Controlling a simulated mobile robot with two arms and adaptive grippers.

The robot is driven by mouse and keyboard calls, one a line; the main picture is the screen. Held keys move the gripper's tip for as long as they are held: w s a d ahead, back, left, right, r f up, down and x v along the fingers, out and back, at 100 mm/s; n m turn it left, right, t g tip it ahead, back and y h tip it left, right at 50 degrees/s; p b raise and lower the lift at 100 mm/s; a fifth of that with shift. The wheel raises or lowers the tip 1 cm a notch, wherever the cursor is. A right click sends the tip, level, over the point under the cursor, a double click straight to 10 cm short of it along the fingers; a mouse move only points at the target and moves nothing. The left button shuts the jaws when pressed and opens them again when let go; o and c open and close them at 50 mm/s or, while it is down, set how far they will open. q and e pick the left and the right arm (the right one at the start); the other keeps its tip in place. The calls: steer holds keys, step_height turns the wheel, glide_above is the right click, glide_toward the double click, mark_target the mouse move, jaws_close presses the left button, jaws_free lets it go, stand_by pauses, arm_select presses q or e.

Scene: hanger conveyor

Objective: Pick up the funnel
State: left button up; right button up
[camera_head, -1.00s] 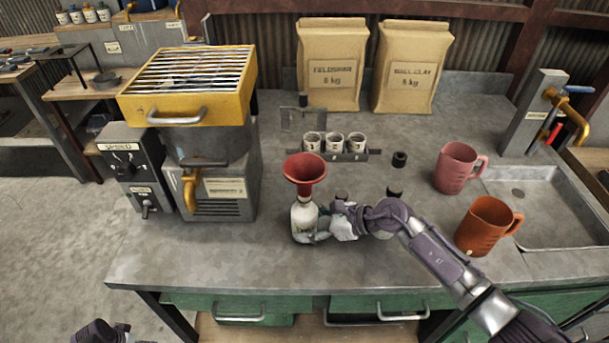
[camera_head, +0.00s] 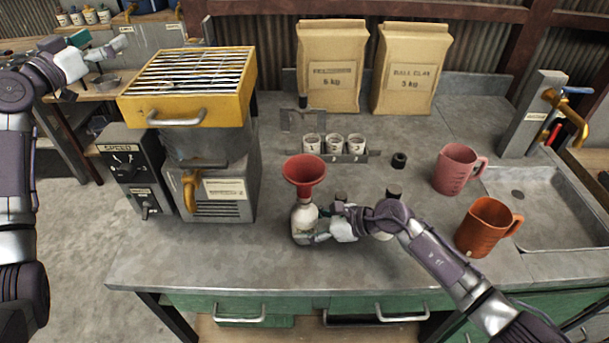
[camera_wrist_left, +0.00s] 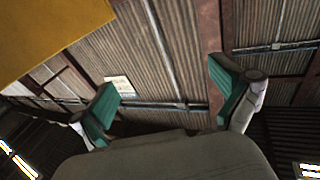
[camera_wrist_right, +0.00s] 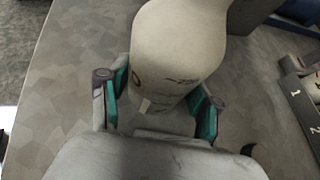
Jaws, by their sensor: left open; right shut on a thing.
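The red funnel (camera_head: 304,172) sits wide end up in the mouth of a white bottle (camera_head: 303,216) on the grey bench. My right gripper (camera_head: 316,237) is shut around the bottle's body from the right. In the right wrist view the pale bottle (camera_wrist_right: 182,55) is between the fingers, and the funnel cannot be made out. My left gripper (camera_head: 101,42) is open and empty, raised at the upper left beyond the yellow-topped machine and far from the funnel. The left wrist view shows its spread green-padded fingers (camera_wrist_left: 166,95) against the corrugated wall.
The machine with a yellow grate top (camera_head: 246,98) stands left of the funnel. Several small cups (camera_head: 335,143) in a rack stand behind it. A pink jug (camera_head: 455,170) and an orange jug (camera_head: 483,228) stand at right, beside the sink (camera_head: 560,200). The bench front left is clear.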

arm_select(q)
steer(key=s+d+r+m+g+h, duration=0.15)
steer(key=d+r, duration=0.25)
steer(key=d, duration=0.4)
steer(key=s+d+r+m+g+h, duration=0.1)
steer(key=d+r+m+h, duration=0.15)
steer(key=d, duration=0.45)
arm_select(e)
steer(key=shift+d, duration=0.1)
arm_select(q)
steer(key=g+y, duration=0.7)
steer(key=g, duration=0.5)
glide_above(297, 173)
steer(key=s+a, duration=0.2)
step_height(297, 173, down, 18)
steer(key=shift+y, duration=0.4)
steer(key=x, duration=0.6)
steer(key=shift+s+d+f, duration=0.15)
steer(key=shift+s+f, duration=0.05)
steer(key=shift+f, duration=0.2)
steer(key=shift+x, duration=3)
steer(key=shift+a, duration=0.25)
steer(key=c, duration=0.8)
step_height(297, 173, up, 10)
steer(key=shift+s, duration=0.1)
arm_select(e)
steer(key=o, duration=0.9)
